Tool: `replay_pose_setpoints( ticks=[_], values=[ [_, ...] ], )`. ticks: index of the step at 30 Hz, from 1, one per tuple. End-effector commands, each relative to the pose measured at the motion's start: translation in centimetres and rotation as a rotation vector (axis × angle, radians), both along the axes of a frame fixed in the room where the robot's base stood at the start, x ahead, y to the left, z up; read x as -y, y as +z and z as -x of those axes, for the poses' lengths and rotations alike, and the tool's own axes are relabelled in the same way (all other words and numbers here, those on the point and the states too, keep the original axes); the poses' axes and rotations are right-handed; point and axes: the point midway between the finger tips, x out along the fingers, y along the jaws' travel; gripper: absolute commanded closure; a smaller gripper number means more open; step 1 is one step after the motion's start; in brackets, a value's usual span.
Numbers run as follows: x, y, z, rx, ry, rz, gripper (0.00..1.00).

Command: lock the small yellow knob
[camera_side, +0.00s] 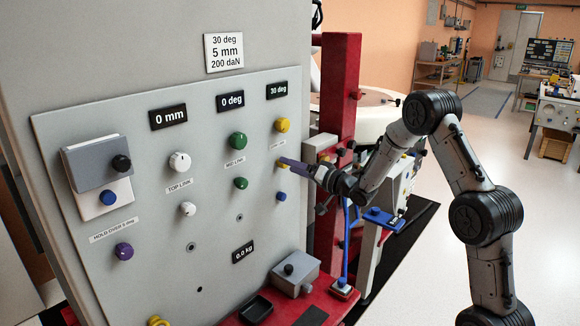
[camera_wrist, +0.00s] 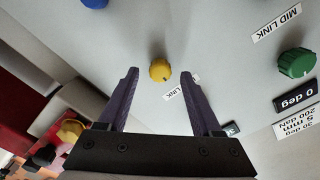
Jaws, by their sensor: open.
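The small yellow knob (camera_wrist: 160,72) shows in the wrist view on the grey panel, between the two fingertips of my gripper (camera_wrist: 160,76). The open purple fingers stand one on each side with a gap to the knob. In the side view my gripper (camera_side: 284,164) reaches the panel from the right, just below the large yellow knob (camera_side: 282,125). There its fingers largely hide the small yellow knob. I cannot tell whether the fingertips touch the panel. A display above the yellow column (camera_side: 277,90) reads 30 deg.
Green knobs (camera_side: 237,140) and white knobs (camera_side: 180,161) stand to the left. A blue knob (camera_side: 281,196) is just below my fingers. A red post (camera_side: 339,90) rises close to the panel's right edge.

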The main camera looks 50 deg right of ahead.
Motion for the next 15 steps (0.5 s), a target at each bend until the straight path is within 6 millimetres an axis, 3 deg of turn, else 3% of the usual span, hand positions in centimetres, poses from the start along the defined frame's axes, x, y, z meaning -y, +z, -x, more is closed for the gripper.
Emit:
replay_pose_setpoints(
  ticks=[6,14,15],
  values=[
    [-0.01,-0.01,-1.29,0.000,0.000,0.000,0.34],
    [-0.01,0.01,-1.34,0.000,0.000,0.000,0.34],
    [-0.01,0.01,-1.33,0.000,0.000,0.000,0.41]
  ],
)
